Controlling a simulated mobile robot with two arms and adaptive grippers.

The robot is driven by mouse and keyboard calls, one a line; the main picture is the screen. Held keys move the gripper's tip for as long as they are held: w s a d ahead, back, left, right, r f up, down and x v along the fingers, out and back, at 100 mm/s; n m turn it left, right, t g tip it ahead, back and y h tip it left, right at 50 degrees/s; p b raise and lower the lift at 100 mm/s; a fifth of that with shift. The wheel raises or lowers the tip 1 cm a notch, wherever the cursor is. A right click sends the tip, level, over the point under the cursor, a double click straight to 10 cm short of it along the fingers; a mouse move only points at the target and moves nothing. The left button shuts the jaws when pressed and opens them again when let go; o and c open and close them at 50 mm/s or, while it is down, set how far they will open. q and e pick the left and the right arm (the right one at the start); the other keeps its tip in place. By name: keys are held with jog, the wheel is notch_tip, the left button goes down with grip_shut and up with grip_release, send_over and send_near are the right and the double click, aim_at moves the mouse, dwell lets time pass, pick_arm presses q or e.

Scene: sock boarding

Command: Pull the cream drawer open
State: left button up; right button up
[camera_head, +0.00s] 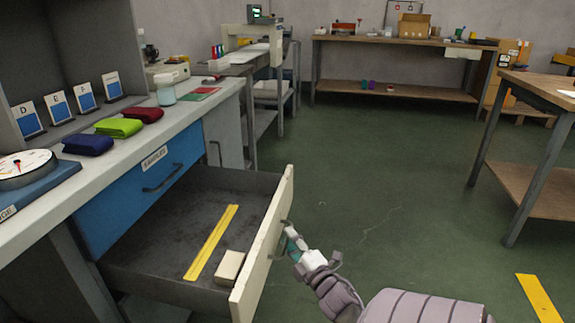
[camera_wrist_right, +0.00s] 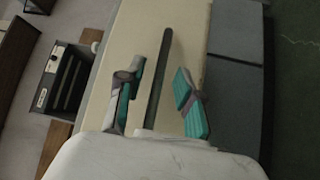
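The cream drawer (camera_head: 262,252) stands pulled well out from the counter on the left, with its grey inside in view. Its dark bar handle (camera_head: 284,226) is on the outer face of the front panel. My right gripper (camera_head: 290,237) is at this handle. In the right wrist view the handle (camera_wrist_right: 160,75) runs between the two teal-padded fingers of my right gripper (camera_wrist_right: 158,92). The fingers are apart, with a gap on each side of the bar. My left gripper is in neither view.
A yellow strip (camera_head: 212,243) and a small cream block (camera_head: 228,267) lie in the drawer. A closed blue drawer (camera_head: 130,200) is above it. Folded cloths (camera_head: 118,127) lie on the counter. Green floor (camera_head: 400,170) is clear to the right, before a wooden table (camera_head: 535,185).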

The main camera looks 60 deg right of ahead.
jog(key=v, duration=1)
jog(key=shift+s, duration=0.25)
jog(key=shift+a+f, duration=0.1)
